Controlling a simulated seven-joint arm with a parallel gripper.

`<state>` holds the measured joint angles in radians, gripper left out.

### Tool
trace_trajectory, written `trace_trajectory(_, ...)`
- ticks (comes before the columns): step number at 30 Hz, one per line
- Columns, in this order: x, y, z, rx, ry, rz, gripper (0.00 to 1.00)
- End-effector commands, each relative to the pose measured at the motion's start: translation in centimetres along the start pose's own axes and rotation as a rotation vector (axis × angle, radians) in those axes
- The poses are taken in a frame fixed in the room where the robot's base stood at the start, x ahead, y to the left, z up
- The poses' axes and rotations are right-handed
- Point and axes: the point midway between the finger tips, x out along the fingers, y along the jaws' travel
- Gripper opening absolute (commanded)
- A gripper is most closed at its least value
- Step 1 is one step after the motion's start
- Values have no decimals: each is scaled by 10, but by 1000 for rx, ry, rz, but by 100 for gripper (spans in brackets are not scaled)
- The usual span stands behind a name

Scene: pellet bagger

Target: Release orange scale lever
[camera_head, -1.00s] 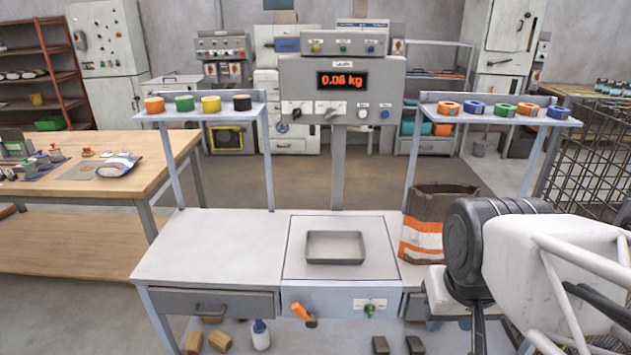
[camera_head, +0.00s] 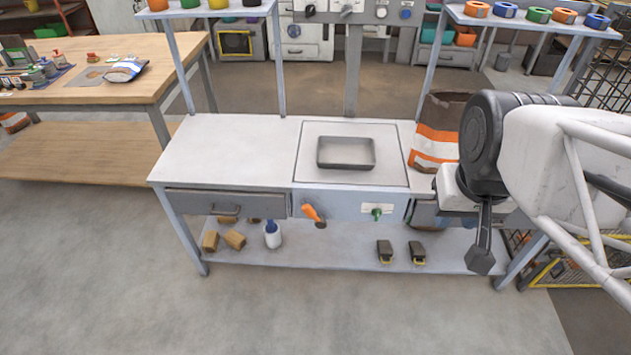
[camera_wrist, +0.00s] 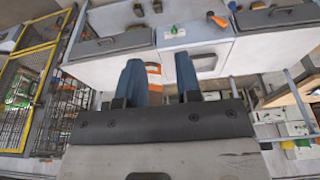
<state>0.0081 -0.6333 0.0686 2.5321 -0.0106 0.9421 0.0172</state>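The orange lever (camera_head: 311,213) sits on the front panel (camera_head: 345,205) below the scale, at the panel's left side. It slants, with its upper end to the left and its dark pivot at the lower right. The lever also shows near the top of the wrist view (camera_wrist: 217,19). In the wrist view the lever lies beyond the fingertips, up and to the right, with no contact. I cannot make out the fingers in the head view.
A green knob (camera_head: 377,214) is on the same panel, right of the lever. A grey tray (camera_head: 346,153) rests on the scale. A drawer (camera_head: 228,203) is left of the panel. An orange-striped bag (camera_head: 435,145) stands right of the scale. The floor in front is clear.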

Motion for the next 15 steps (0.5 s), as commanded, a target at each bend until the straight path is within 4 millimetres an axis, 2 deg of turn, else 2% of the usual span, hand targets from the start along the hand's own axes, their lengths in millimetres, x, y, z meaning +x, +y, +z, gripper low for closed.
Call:
trace_trajectory(1,0,0,0,0,-1,0,24)
trace_trajectory(6,2,0,-3,-6,-14,8,0)
trace_trajectory(15,13,-2,-23,-42,-95,62,0)
